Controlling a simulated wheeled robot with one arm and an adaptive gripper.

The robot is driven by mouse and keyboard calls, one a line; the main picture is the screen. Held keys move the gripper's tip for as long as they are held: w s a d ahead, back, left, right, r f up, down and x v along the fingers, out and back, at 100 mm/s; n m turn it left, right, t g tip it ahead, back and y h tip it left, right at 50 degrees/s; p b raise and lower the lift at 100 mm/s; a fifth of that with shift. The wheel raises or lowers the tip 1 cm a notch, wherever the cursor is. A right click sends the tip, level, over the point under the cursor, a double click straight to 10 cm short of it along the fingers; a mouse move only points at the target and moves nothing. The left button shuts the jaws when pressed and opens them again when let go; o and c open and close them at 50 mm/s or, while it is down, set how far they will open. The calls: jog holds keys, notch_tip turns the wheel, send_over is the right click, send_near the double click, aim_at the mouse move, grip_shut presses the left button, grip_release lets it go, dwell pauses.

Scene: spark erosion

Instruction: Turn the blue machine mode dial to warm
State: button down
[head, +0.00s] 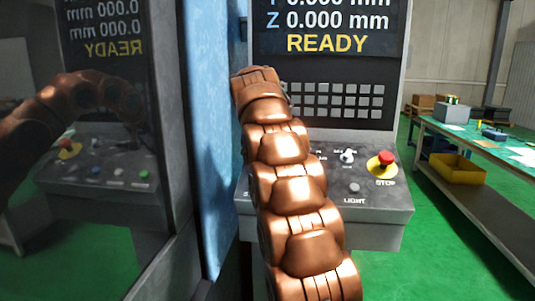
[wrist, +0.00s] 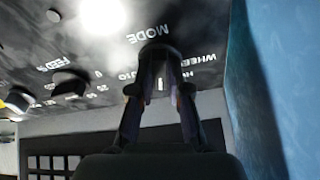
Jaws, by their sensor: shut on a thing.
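The machine's mode dial (wrist: 160,49) is a dark round knob under the printed word MODE in the wrist view. My gripper (wrist: 160,76) is shut on it, one finger on each side. A short white mark shows between the fingers. Printed words sit around the dial; WHEEL is readable to its right, and others are partly covered by the fingers. I cannot read a "warm" label. In the head view my copper-coloured arm hides both my gripper and the dial on the control panel (head: 388,207).
A FEED knob (wrist: 70,83) sits left of the dial in the wrist view. The head view shows a red stop button (head: 386,158), a LIGHT button (head: 354,187) and a screen (head: 330,28) reading READY. A blue machine wall (head: 214,130) stands close left. A workbench (head: 465,150) stands right.

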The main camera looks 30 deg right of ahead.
jog(key=shift+f+m, duration=0.1)
jog(key=shift+m, duration=0.5)
jog(key=c, duration=1.1)
grip_release()
jog(key=v, duration=0.7)
jog(key=shift+a+r, duration=0.15)
jog(key=shift+r, duration=0.1)
